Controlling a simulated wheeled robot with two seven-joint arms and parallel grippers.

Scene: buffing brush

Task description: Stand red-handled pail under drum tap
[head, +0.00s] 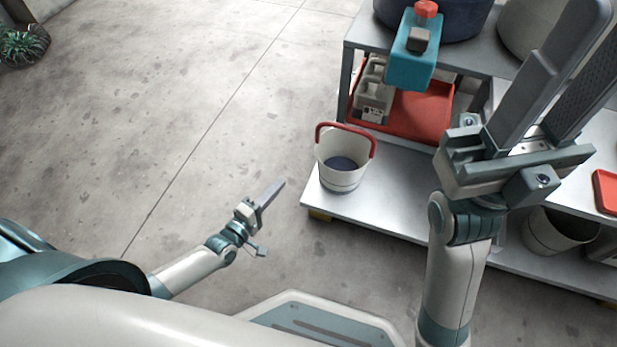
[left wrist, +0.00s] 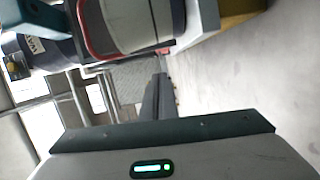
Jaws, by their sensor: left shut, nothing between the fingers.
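The pail (head: 338,176), off-white with a raised red handle (head: 347,127), stands upright on the low metal shelf near its left corner. The teal tap (head: 412,62) with a red knob projects from the dark blue drum (head: 460,22) on the upper shelf. The pail is below and left of the tap in the head view. My left gripper (head: 272,193) is shut and empty, left of the pail and apart from it. The pail (left wrist: 130,22) also shows at the top of the left wrist view. My right gripper (head: 598,42) is raised at the right, fingers parted, empty.
Behind the pail, a red tray (head: 418,115) and grey jugs (head: 372,98) sit under the upper shelf. Another pale pail (head: 555,232) stands lower right, partly behind my right arm. A red item (head: 606,190) lies at the right edge.

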